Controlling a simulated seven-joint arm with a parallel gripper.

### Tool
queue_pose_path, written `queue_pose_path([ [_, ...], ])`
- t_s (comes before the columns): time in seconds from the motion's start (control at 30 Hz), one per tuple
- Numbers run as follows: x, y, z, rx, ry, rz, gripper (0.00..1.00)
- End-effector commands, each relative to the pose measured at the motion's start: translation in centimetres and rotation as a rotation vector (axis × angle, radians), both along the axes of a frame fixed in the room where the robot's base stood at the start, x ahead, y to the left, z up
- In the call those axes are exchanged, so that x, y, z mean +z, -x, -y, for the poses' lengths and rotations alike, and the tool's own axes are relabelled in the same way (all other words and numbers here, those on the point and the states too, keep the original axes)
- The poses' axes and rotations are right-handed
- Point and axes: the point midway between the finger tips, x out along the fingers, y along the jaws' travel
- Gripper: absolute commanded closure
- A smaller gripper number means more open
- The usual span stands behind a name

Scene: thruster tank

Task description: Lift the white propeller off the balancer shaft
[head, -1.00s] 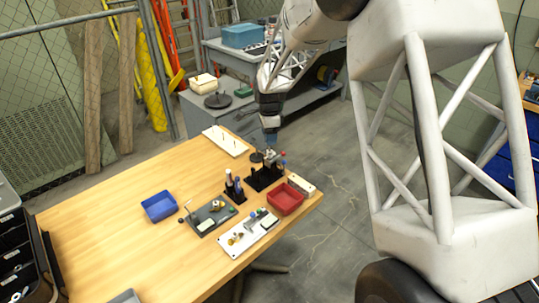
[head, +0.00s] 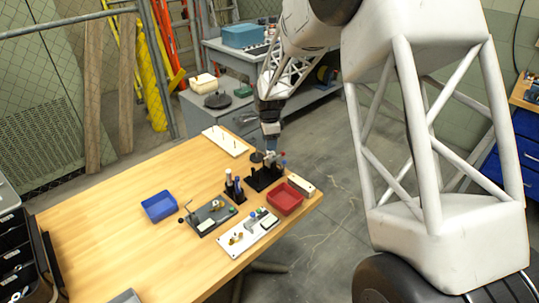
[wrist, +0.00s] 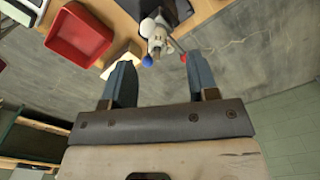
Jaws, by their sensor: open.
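My gripper (head: 271,141) hangs over the far right part of the wooden table. In the wrist view its two blue-grey fingers (wrist: 158,66) are apart, with nothing held between them. Beyond the fingertips is a small grey-white fitting (wrist: 155,32) with a blue ball and a red ball at its ends; it also shows just below the gripper in the head view (head: 272,158). It stands at a black stand (head: 262,179).
A red bin (head: 285,199) and a white block (head: 302,184) are close by at the table's right edge. A white pegged board (head: 225,140), a blue tray (head: 159,206) and a white plate with small parts (head: 234,246) lie around.

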Motion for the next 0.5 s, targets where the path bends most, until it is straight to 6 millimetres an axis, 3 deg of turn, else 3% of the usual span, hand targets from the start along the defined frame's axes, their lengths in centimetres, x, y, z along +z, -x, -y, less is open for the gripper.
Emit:
queue_pose_path([
  [0.5,-4.7,0.3,0.1,0.000,0.000,-0.001,0.46],
])
